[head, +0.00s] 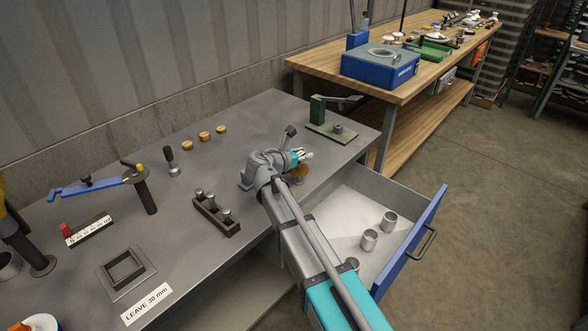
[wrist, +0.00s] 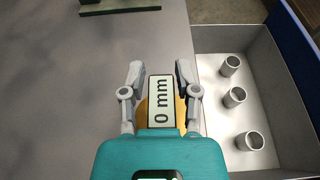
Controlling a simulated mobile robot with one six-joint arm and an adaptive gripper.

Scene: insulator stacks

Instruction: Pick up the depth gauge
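A yellow-brown piece with a white plate reading "0 mm" (wrist: 162,103), which looks like the depth gauge, lies between my gripper's fingers in the wrist view. In the head view a brown round part (head: 300,172) shows just below my gripper (head: 303,155), near the right edge of the grey bench. My gripper's two fingers also show in the wrist view (wrist: 160,72). They stand apart, one on each side of the labelled piece. I cannot tell whether they touch it. My gripper's body hides the piece's near end.
An open drawer (head: 431,225) with several metal cups sticks out right of the bench (head: 250,125). A dark block with pegs (head: 215,213) stands left of my arm. A green stand (head: 332,130) is behind. A scale with a red knob (head: 87,229) lies at left.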

